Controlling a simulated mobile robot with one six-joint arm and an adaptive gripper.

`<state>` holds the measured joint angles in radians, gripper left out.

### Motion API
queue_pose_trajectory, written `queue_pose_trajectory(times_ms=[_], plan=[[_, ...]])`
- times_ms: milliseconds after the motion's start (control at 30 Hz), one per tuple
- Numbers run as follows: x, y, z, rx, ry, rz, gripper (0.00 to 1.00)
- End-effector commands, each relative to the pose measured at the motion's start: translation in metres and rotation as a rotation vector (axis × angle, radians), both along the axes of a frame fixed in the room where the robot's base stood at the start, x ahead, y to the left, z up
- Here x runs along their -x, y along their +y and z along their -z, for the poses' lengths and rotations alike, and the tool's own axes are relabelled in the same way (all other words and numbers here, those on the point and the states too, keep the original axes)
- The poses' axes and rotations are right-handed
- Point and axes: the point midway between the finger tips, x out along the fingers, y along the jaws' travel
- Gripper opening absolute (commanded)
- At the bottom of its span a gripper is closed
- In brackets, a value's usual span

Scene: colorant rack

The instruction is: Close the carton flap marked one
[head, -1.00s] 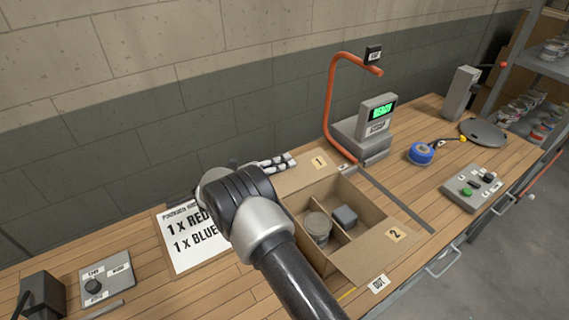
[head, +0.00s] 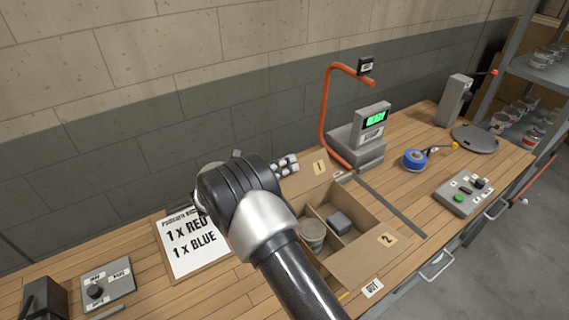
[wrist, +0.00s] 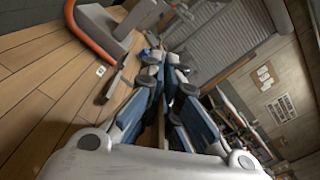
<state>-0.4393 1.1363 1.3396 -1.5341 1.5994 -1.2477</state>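The open carton (head: 345,208) sits on the workbench. Flap one (head: 306,177), with a "1" label, is folded outward at its back side. Flap two (head: 372,250), with a "2" label, is folded outward at the front. A round tin (head: 312,232) and a dark grey block (head: 340,222) sit in its compartments. My gripper (head: 288,165) is at the left end of flap one; I cannot tell if it touches. In the wrist view its fingers (wrist: 165,75) lie close together, with nothing clearly held. My arm hides the carton's left part.
An orange bent post (head: 325,110) and a scale with a lit green display (head: 372,122) stand behind the carton. An order sheet (head: 195,245) lies left. A blue tape roll (head: 414,158) and a button box (head: 464,194) are right.

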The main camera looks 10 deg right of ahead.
Motion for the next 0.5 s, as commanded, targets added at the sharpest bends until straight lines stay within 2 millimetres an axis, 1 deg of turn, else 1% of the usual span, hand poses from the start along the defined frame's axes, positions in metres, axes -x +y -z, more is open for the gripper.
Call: queue_pose_trajectory(times_ms=[100, 500], plan=[[0.009, -0.004, -0.008, -0.041, -0.1, 0.0, 0.0], [0.043, -0.018, -0.016, -0.186, -0.45, 0.0, 0.0]])
